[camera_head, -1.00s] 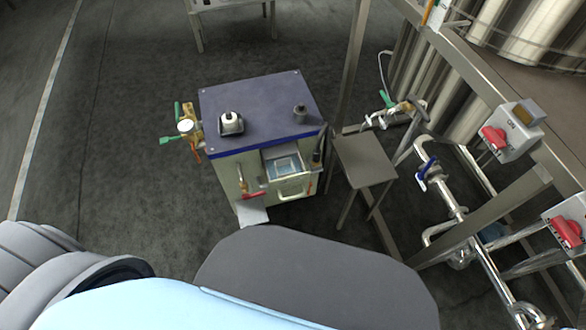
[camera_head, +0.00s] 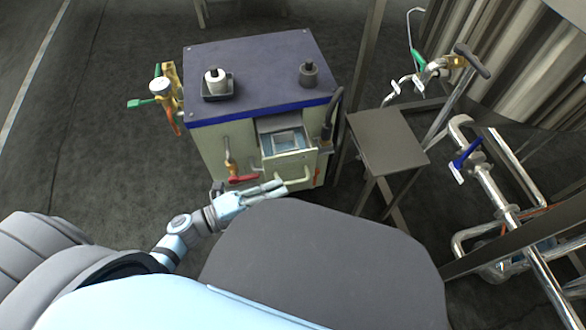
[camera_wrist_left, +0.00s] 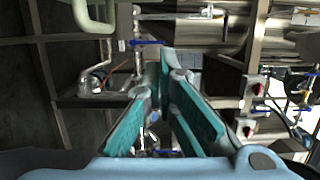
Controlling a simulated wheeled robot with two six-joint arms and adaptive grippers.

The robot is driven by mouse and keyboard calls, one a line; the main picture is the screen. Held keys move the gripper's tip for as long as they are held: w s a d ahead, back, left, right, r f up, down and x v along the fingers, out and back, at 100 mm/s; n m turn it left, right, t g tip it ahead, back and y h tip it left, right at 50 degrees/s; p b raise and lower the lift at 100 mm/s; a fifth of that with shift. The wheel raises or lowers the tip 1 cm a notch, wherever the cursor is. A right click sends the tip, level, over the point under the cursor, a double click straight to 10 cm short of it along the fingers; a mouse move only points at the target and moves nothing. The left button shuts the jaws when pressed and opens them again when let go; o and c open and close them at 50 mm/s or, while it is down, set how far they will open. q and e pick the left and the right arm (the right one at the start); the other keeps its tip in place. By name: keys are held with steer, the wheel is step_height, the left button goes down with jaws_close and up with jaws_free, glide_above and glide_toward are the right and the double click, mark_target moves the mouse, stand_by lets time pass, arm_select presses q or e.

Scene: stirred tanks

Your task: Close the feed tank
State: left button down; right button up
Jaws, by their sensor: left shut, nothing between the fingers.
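My left gripper (camera_head: 277,187) is shut and empty in the head view, low in front of a cart (camera_head: 205,145), close to a red-handled valve (camera_head: 240,178) and the pale handle of a partly open drawer (camera_head: 290,160). Its fingers (camera_wrist_left: 166,62) also show in the left wrist view. I cannot tell which vessel is the feed tank. A ribbed steel tank (camera_head: 495,60) stands at the upper right. Near it are a green-handled valve (camera_head: 417,60) and a blue-handled valve (camera_head: 464,158) on steel piping. My right gripper is not in view.
The cart's dark top holds a white-capped bottle (camera_head: 214,80) and a small dark weight-like object (camera_head: 308,74). A green-handled valve (camera_head: 145,102) sticks out on its left. A small grey stand (camera_head: 388,140) is on its right. The floor at left is clear.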

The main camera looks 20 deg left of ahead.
mark_target(294, 166)
arm_select(q)
steer(key=w, duration=0.2)
steer(key=w+d+b, duration=0.1)
steer(key=w, duration=0.2)
steer(key=w+d+b, duration=0.1)
steer(key=w, duration=0.1)
steer(key=shift+w+d+f, duration=0.1)
steer(key=shift+w+d, duration=0.1)
steer(key=shift+w+a, duration=0.2)
steer(key=shift+w, duration=0.05)
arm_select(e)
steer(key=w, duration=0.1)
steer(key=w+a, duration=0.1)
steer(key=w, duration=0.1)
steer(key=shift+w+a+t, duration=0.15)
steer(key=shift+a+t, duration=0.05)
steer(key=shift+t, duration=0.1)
